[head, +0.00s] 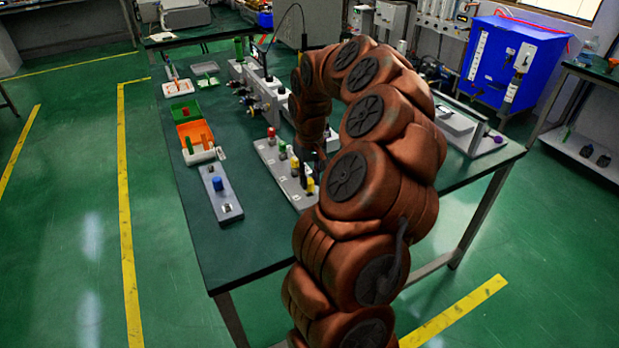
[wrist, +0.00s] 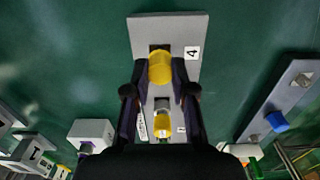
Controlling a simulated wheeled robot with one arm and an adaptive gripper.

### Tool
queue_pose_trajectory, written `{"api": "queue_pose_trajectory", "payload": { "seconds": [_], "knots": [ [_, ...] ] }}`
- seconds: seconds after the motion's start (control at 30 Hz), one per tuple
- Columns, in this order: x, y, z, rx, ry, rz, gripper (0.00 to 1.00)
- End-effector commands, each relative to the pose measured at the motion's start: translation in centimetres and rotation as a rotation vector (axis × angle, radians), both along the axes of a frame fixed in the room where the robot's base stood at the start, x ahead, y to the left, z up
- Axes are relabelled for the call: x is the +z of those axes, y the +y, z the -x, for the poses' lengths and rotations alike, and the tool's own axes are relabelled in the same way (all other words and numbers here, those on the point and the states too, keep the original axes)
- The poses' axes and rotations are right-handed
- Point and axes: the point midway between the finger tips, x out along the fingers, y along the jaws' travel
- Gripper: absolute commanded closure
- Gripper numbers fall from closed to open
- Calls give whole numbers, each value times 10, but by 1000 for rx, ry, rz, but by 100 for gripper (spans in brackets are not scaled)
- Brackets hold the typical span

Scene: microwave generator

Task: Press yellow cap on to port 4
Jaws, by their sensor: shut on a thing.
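The yellow cap (wrist: 160,68) is between my gripper's fingertips (wrist: 160,78) in the wrist view, and the gripper is shut on it. It is at a dark square on the grey port board (wrist: 150,28), beside the label 4 (wrist: 192,53). The cap covers most of port 4, so I cannot tell whether it is fully seated. Another yellow piece (wrist: 162,127) is farther along the board, between the fingers' bases. In the head view, a yellow cap (head: 310,186) shows at the near end of the board (head: 268,153); my arm hides part of the board.
A grey block with a blue cap (head: 217,184) lies to the left of the board. Red (head: 271,133) and green (head: 282,150) pieces stand along the board. Green and orange bins (head: 190,130) are behind left. Bare green tabletop (head: 265,235) lies in front.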

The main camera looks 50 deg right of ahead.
Motion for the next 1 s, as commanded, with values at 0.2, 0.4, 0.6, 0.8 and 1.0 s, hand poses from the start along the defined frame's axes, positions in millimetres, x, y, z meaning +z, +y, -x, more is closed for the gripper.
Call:
{"api": "queue_pose_trajectory", "payload": {
  "seconds": [0.2,0.4,0.6,0.8,1.0],
  "knots": [
    [-1,0,0,0,0,1,100],
    [0,0,0,0,0,0,100],
    [0,0,0,0,0,0,100],
    [-2,0,0,0,0,0,100],
    [-5,0,0,0,0,0,100]
  ]
}}
